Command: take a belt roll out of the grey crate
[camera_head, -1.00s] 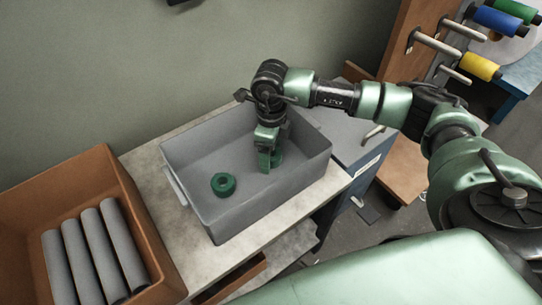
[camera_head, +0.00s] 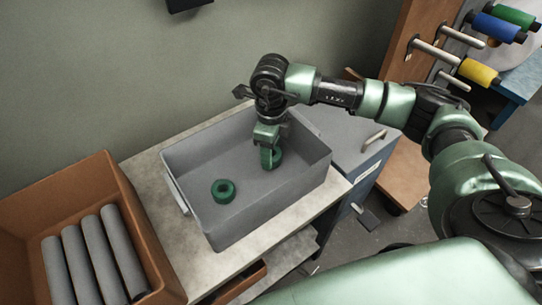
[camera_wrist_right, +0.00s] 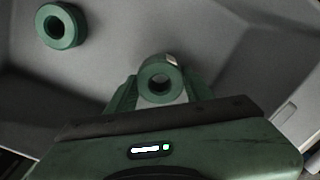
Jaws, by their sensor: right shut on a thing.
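The grey crate (camera_head: 225,226) stands on a pale bench top in the head view. One green belt roll (camera_head: 223,191) lies on the crate floor towards the left; it also shows at the upper left of the right wrist view (camera_wrist_right: 61,25). My right gripper (camera_head: 271,160) reaches down into the crate and is shut on a second green belt roll (camera_wrist_right: 160,79), which sits between its fingers in the wrist view. In the head view this roll is partly hidden by the fingers. I cannot tell whether it touches the crate floor. My left gripper is not in view.
An orange-brown crate (camera_head: 127,205) with several grey rolls (camera_head: 98,252) stands to the left. A blue-grey cabinet (camera_head: 362,178) is right of the bench. A wooden rack (camera_head: 413,30) with pegs and yellow, blue and green spools (camera_head: 479,71) is at the upper right.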

